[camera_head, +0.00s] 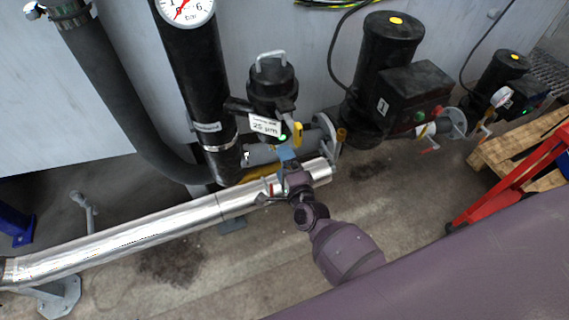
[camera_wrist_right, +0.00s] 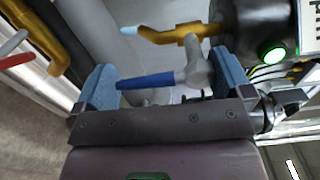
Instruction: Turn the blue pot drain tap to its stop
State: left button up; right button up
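In the right wrist view, the blue tap handle (camera_wrist_right: 145,81) lies nearly level, joined at its right end to a grey tap body (camera_wrist_right: 198,68). My right gripper (camera_wrist_right: 165,80) is open, with one blue-padded finger to each side of the handle. I see no finger closed on it. In the head view, my right gripper (camera_head: 287,157) is just below the black filter pot (camera_head: 272,88) that carries a "25 µm" tag (camera_head: 265,125). I cannot make out the blue handle in the head view. My left gripper is not in view.
A red lever (camera_wrist_right: 17,61) shows at the left of the wrist view. A shiny pipe (camera_head: 150,235) runs beside my right gripper. Black pumps (camera_head: 385,60) stand to the right.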

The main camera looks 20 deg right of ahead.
jog(key=s, duration=1.1)
jog(key=shift+d+p, duration=0.2)
jog(key=shift+p, duration=0.1)
jog(key=shift+w, duration=0.1)
